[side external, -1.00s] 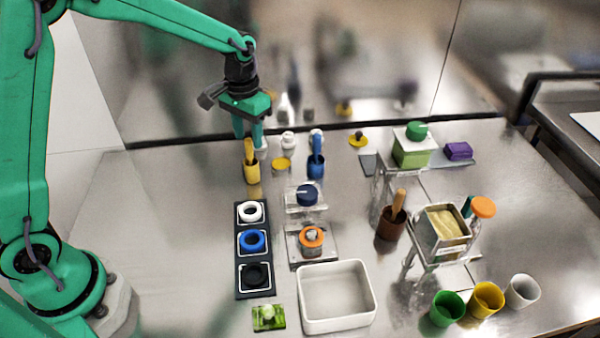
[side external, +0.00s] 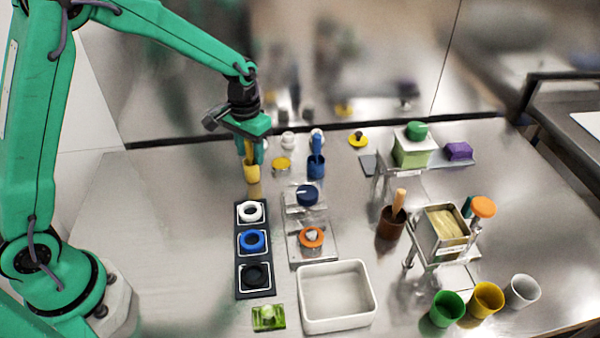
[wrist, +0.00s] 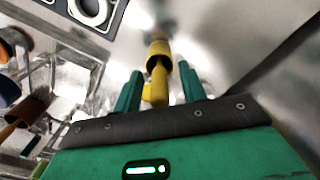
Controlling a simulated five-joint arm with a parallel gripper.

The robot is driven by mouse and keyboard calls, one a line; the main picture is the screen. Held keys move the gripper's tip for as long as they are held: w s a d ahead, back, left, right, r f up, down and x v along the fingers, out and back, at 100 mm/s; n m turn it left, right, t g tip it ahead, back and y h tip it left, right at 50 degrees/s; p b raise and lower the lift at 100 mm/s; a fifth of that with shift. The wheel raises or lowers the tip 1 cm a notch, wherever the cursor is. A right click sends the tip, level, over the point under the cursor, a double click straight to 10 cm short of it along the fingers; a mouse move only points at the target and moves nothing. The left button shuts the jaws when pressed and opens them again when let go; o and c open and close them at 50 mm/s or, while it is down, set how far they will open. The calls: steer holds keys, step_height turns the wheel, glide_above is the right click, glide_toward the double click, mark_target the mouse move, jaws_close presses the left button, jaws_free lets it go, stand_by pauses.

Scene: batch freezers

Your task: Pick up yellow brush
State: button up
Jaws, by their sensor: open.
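The yellow brush (side external: 250,151) stands upright in a yellow cup (side external: 252,174) at the back left of the steel table. In the wrist view the brush handle (wrist: 155,92) lies between my two fingers, with the yellow cup (wrist: 159,52) beyond it. My gripper (side external: 252,158) is open and points down over the cup, its green fingers on either side of the handle. In the wrist view my gripper (wrist: 158,82) shows a gap between each finger and the handle. The brush's lower end is hidden inside the cup.
A blue cup with a blue brush (side external: 316,165) stands to the right. A yellow knob (side external: 282,163) and white bottles (side external: 289,140) are close by. A dark tray (side external: 240,215) with rings lies in front. The table left of it is clear.

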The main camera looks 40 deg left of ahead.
jaws_close()
steer(key=shift+r, duration=0.1)
steer(key=shift+r, duration=4.95)
